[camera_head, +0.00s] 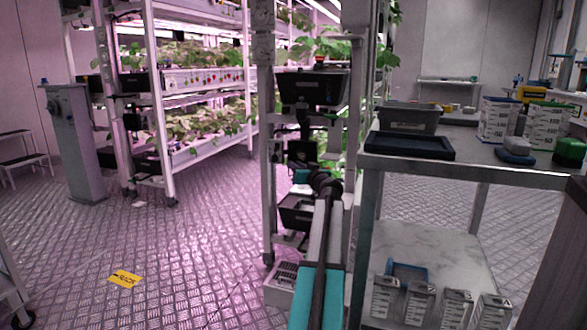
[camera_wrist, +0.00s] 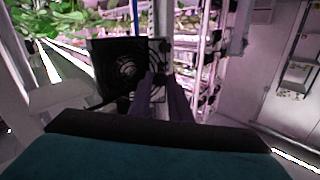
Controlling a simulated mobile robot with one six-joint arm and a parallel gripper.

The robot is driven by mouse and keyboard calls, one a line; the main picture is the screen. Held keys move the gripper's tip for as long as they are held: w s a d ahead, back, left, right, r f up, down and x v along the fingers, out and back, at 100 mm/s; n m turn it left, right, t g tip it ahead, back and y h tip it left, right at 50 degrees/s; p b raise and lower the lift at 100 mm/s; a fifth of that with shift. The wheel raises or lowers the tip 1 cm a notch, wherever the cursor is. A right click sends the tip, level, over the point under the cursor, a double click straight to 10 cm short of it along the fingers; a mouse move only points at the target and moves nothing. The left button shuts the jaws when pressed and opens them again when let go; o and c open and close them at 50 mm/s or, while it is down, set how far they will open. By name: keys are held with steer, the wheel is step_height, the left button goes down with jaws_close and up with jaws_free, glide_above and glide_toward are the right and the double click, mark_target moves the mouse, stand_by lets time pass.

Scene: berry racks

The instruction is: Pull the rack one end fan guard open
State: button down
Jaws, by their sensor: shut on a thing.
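The rack end fan guard (camera_wrist: 112,62) is a dark square panel with round rings, left of centre in the wrist view. The two dark fingers of my gripper (camera_wrist: 162,78) reach its right-hand side and are shut on it there; the exact hold is hard to see in the dark. In the head view my arm reaches the near end of the middle rack, where the dark guard (camera_head: 301,151) shows small behind my wrist. I cannot tell how far the guard stands from its frame.
A steel bench (camera_head: 465,167) with a black tray (camera_head: 409,145) and boxes stands close to the right of my arm. A dark bin (camera_head: 312,88) sits higher on the rack end. A grey post (camera_head: 75,140) stands at left. The patterned floor between is mostly clear.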

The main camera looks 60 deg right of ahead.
steer(key=shift+s+d+f, duration=0.1)
steer(key=shift+s+d, duration=0.05)
steer(key=shift+s, duration=0.35)
steer(key=c, duration=1.6)
jaws_free()
steer(key=shift+c, duration=0.2)
steer(key=shift+w, duration=0.15)
steer(key=shift+a+n+t+y, duration=0.2)
steer(key=shift+n+t+y, duration=0.1)
steer(key=shift+a, duration=0.1)
